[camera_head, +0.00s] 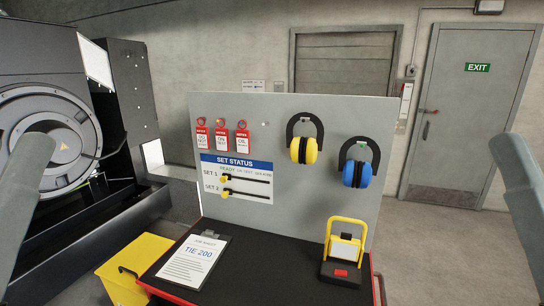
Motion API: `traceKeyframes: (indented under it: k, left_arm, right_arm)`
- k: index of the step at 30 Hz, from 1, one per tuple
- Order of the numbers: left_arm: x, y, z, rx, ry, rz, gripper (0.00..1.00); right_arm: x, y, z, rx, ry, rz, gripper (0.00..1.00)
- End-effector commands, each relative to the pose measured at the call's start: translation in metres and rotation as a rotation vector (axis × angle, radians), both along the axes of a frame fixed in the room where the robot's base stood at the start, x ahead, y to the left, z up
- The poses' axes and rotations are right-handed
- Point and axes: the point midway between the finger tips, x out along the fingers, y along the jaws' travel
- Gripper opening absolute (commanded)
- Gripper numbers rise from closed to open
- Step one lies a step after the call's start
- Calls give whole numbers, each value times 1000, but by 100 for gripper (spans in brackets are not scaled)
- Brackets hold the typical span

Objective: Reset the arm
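My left arm (24,195) shows at the left edge of the head view as a grey link. My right arm (522,190) shows at the right edge in the same way. Both arms are apart from the board and the cart. Neither gripper is in the picture, so what they hold or how they stand is hidden.
A grey board (290,112) bears red tags (221,138), yellow ear defenders (304,150), blue ear defenders (356,173) and a status panel (237,180). The black cart top (270,262) holds a clipboard (194,258) and a yellow-handled device (344,250). A yellow bin (122,285) stands left.

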Motion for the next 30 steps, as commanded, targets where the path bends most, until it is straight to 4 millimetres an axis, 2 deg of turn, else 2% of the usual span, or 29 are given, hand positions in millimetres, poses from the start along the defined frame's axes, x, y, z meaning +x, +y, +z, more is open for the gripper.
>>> traceKeyframes:
  k: [1,12,15,18,21,30]
  left_arm:
    - [0,0,42,1,0,1,47]
    - [0,0,225,1,0,3,47]
    - [0,0,265,1,0,4,47]
    - [0,0,290,1,1,4,47]
    - [0,0,300,1,1,4,47]
    - [0,0,296,1,0,4,47]
  right_arm:
    - [0,0,42,0,0,0,50]
    - [0,0,225,0,0,0,50]
    - [0,0,265,0,0,0,50]
    - [0,0,291,0,0,0,50]
    - [0,0,301,0,1,0,50]
    - [0,0,296,0,1,0,50]
